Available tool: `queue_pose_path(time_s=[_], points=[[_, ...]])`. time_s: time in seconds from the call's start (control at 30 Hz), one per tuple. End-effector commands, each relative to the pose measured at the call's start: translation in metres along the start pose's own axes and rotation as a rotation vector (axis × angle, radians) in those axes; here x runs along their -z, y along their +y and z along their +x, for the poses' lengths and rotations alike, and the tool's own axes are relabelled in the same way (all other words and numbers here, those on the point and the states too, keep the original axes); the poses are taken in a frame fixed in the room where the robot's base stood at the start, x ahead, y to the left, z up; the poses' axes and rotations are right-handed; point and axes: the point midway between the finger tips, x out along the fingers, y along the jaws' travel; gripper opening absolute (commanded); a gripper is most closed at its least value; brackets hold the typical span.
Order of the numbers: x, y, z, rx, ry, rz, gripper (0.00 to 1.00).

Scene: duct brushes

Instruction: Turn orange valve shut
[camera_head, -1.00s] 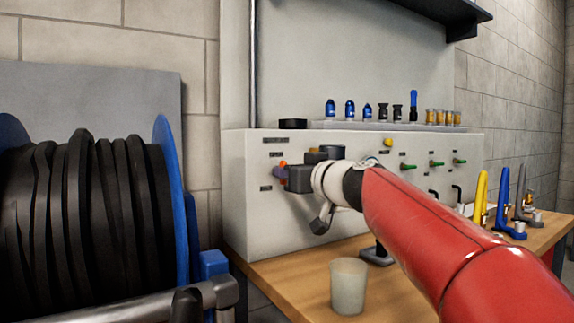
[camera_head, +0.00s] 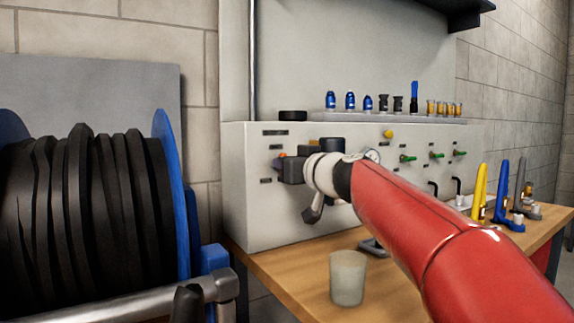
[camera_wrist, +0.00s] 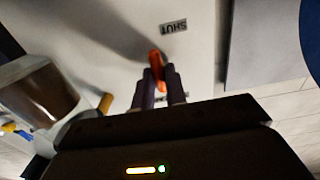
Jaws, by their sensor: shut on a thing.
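The orange valve handle (camera_wrist: 157,68) shows in the wrist view between the two fingers of my gripper (camera_wrist: 159,83), close to the grey panel face. The fingers are shut on it. A label reading SHUT (camera_wrist: 173,26) is on the panel just beyond the handle, upside down in this view. In the head view my gripper (camera_head: 280,162) is at the left part of the grey control panel (camera_head: 245,215). Only a small bit of orange (camera_head: 282,155) shows there, and the rest of the valve is hidden by my gripper.
A cup (camera_head: 348,278) stands on the wooden bench (camera_head: 290,285) below my arm. Yellow, blue and grey tools (camera_head: 503,195) stand at right. A black hose reel (camera_head: 85,215) fills the left.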

Motion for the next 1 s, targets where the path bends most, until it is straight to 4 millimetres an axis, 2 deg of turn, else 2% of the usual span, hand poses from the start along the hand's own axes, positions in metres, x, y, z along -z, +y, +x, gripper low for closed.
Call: queue_pose_path(time_s=[0.37,1.0], points=[[-0.0023,0.0009,0.0002,0.0,-0.001,0.167,0.0],[-0.003,0.0038,0.0002,0.0,-0.002,0.765,0.0]])
